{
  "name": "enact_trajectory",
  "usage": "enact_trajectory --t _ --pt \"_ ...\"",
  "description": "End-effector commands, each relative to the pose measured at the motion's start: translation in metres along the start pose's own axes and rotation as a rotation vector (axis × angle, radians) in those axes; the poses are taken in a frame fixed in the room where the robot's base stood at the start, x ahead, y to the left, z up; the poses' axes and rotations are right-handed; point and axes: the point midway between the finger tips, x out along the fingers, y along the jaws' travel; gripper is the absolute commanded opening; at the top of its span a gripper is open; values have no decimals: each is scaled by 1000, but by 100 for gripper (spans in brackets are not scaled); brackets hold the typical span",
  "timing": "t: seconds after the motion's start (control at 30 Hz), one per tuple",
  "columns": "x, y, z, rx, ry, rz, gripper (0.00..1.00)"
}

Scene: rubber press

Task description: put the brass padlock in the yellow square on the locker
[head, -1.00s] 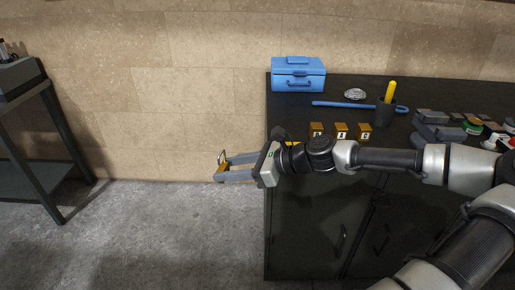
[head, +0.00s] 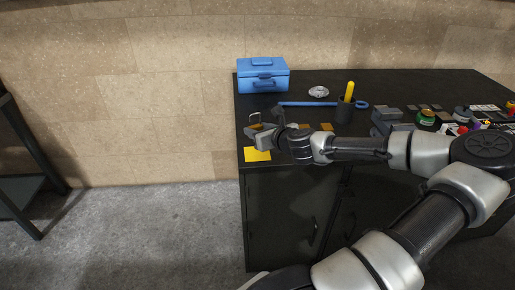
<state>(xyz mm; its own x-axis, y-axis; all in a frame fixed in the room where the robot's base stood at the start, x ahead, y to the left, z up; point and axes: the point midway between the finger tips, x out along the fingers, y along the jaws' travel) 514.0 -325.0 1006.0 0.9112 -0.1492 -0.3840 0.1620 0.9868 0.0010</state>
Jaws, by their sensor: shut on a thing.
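The brass padlock (head: 253,126) is between the fingers of my gripper (head: 258,131), with its grey shackle pointing up. Its body is small and partly covered by the fingers. My gripper is shut on it and points left, over the front left part of the dark locker (head: 290,200). The yellow square (head: 257,155) lies at the front left corner of the locker top. In the picture it shows just below my gripper. I cannot tell the exact height of the padlock above the top.
A blue toolbox (head: 262,76) stands at the back left of the locker top. Behind my arm are a blue tool (head: 305,103), a silver object (head: 318,92), a dark cup (head: 344,112) and small brass blocks (head: 327,127). Several small items crowd the right side.

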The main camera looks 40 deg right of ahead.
Motion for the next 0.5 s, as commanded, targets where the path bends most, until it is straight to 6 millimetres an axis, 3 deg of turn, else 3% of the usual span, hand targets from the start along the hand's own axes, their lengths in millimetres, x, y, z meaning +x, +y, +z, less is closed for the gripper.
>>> enact_trajectory --t 0.1,0.27,0.5 --pt "9 1 -19 2 -1 1 11" --pt "13 1 -29 -1 -2 2 11" --pt "25 1 -58 0 -2 3 11"
